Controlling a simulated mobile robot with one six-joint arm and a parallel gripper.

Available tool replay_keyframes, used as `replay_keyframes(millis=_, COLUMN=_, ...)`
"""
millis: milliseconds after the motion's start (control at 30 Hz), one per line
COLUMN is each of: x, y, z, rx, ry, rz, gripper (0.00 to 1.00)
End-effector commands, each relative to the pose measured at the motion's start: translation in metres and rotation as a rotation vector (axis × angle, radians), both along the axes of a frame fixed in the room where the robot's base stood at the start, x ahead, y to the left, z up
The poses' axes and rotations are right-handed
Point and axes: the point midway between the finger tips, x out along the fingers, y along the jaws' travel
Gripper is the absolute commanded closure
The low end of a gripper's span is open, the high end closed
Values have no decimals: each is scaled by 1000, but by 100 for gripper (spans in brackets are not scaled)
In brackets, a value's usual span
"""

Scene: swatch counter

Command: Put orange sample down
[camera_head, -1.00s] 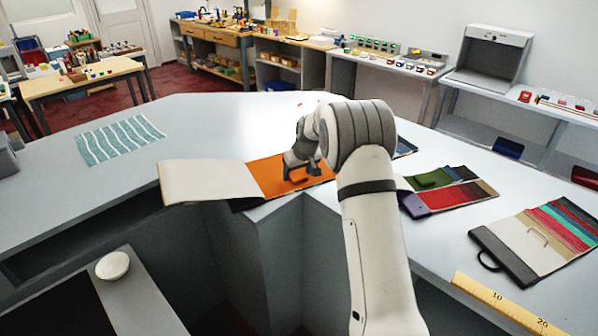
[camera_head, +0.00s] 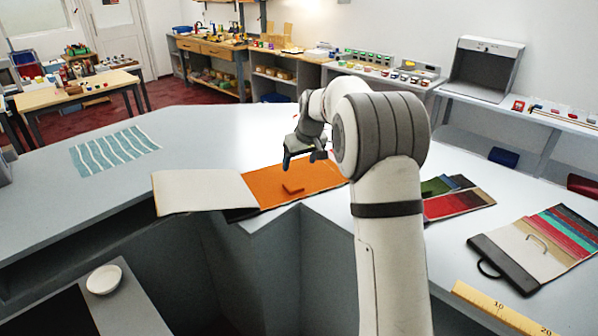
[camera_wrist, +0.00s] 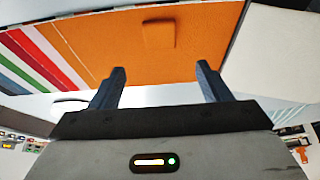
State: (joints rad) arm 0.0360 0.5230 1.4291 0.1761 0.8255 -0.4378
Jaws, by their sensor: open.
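The orange sample (camera_head: 312,183) lies flat on the counter, joined at its left to a cream panel (camera_head: 203,190) like an open book. A small raised orange tab (camera_head: 292,189) sits on it. My gripper (camera_head: 303,158) is open and empty, raised above the orange sample and apart from it. In the wrist view the orange sample (camera_wrist: 120,45) and its tab (camera_wrist: 159,35) lie beyond the two spread fingertips (camera_wrist: 161,72), with nothing between them.
A dark green and red swatch set (camera_head: 455,203) lies right of my arm. A striped swatch board (camera_head: 540,245) with a handle and a yellow ruler (camera_head: 500,308) lie further right. A striped teal cloth (camera_head: 118,147) lies left.

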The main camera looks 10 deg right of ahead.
Motion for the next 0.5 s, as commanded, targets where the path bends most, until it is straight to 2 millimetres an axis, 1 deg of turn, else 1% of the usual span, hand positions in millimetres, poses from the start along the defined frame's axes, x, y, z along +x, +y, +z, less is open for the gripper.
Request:
replay_keyframes(millis=100, x=-5, y=-1, z=9, rx=0, ry=-1, rz=-1, gripper=29)
replay_keyframes(millis=167, x=-12, y=0, z=15, rx=0, ry=1, rz=-5, gripper=29)
replay_keyframes(millis=267, x=-37, y=1, z=29, rx=-1, ry=9, rz=-23, gripper=29)
replay_keyframes(millis=367, x=-79, y=3, z=47, rx=-1, ry=21, rz=-53, gripper=29)
replay_keyframes(millis=400, x=-99, y=4, z=53, rx=-1, ry=28, rz=-67, gripper=29)
replay_keyframes(millis=467, x=-130, y=5, z=61, rx=-2, ry=37, rz=-89, gripper=29)
replay_keyframes(millis=500, x=-150, y=5, z=64, rx=-3, ry=44, rz=-104, gripper=29)
